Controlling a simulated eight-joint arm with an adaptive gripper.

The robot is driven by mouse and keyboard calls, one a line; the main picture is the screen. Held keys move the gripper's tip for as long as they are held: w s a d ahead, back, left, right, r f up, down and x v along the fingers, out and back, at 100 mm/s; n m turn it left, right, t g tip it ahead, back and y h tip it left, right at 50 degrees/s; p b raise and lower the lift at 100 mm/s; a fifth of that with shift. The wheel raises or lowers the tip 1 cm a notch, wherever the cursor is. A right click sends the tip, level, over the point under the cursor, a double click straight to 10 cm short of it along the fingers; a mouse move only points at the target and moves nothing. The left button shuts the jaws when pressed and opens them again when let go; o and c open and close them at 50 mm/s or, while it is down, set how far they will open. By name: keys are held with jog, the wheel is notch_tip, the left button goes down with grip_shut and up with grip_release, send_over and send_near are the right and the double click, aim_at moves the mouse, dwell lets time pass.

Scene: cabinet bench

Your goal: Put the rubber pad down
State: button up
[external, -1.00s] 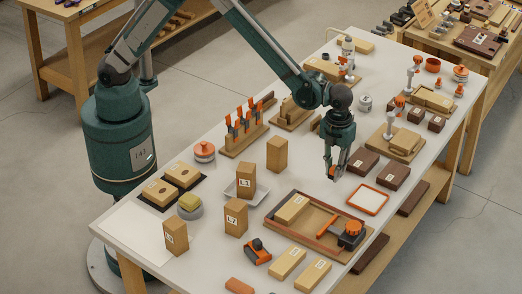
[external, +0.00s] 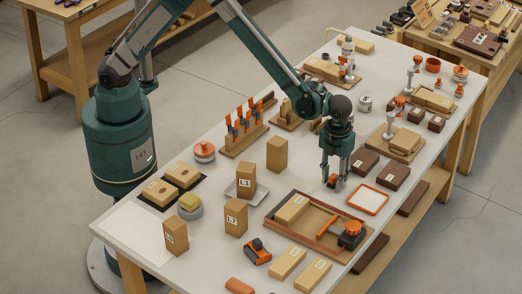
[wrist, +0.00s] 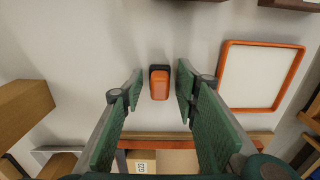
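The rubber pad appears to be the small orange and black piece (wrist: 159,84) on the pale bench top in the wrist view. It also shows as a small dark and orange spot below my gripper in the external view (external: 333,183). My gripper (wrist: 160,88) is open. Its two green fingers stand on either side of the piece, with a visible gap on both sides. In the external view, my gripper (external: 335,180) is low over the bench, left of a white square with an orange frame (external: 368,200).
Dark brown blocks (external: 394,176) stand right of my gripper. A wooden tray with an orange clamp (external: 345,238) lies just in front. A tall wooden block (external: 277,153) stands to the left. Bare bench surrounds the small piece.

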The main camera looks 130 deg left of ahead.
aim_at(333, 175)
jog(key=shift+r, duration=0.1)
dwell(0.3)
notch_tip(333, 175, up, 12)
jog(key=p, duration=0.1)
jog(key=shift+p, duration=0.35)
dwell(0.8)
jog(key=shift+r, duration=0.15)
